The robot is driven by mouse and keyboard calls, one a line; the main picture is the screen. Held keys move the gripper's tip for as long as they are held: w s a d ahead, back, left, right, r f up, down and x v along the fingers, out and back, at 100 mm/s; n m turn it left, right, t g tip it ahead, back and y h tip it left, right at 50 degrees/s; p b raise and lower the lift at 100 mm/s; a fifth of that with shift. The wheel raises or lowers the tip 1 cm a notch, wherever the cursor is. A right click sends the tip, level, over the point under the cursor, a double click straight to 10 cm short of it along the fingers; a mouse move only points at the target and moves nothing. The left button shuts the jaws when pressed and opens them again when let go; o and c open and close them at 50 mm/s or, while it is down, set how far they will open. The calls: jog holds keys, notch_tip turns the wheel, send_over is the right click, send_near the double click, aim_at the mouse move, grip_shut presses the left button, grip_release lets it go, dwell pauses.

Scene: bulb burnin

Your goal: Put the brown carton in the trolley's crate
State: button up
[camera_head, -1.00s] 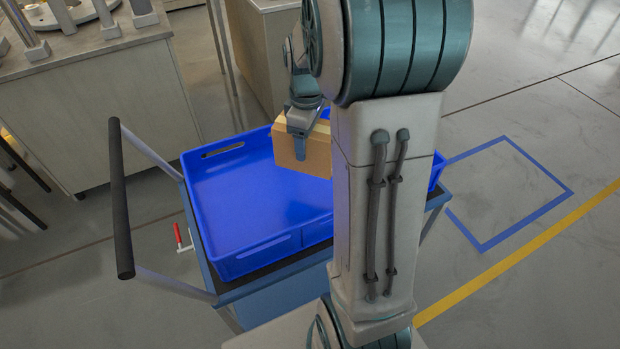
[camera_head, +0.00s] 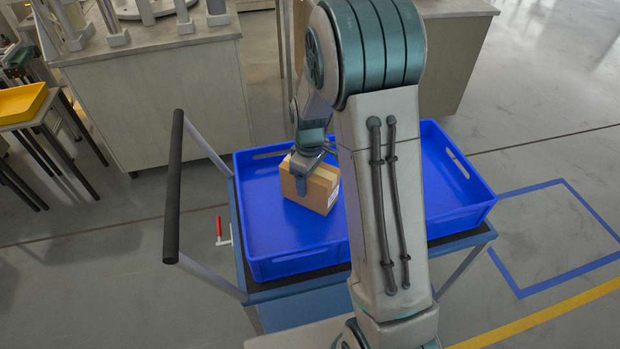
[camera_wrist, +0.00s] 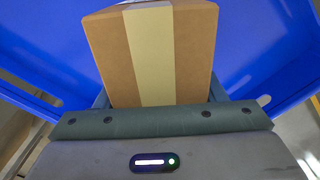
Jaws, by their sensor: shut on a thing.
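The brown carton (camera_head: 316,188) with a paler tape strip is in my gripper (camera_head: 312,170), whose jaws are shut on it. In the head view the carton is over the left part of the trolley's blue crate (camera_head: 270,238), inside the outline of its walls. I cannot tell whether its underside touches the crate floor. In the wrist view the carton (camera_wrist: 155,55) fills the space in front of my gripper, with blue crate surface (camera_wrist: 52,62) behind it on both sides. My arm hides the middle of the crate.
The trolley (camera_head: 300,312) has a dark push handle (camera_head: 174,190) at its left. A grey workbench (camera_head: 150,105) stands behind it. A yellow tray (camera_head: 22,102) sits on a stand at the far left. The visible crate floor around the carton is bare.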

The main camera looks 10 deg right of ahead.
jog(key=shift+f, duration=0.35)
jog(key=shift+f, duration=0.15)
jog(key=o, duration=1.1)
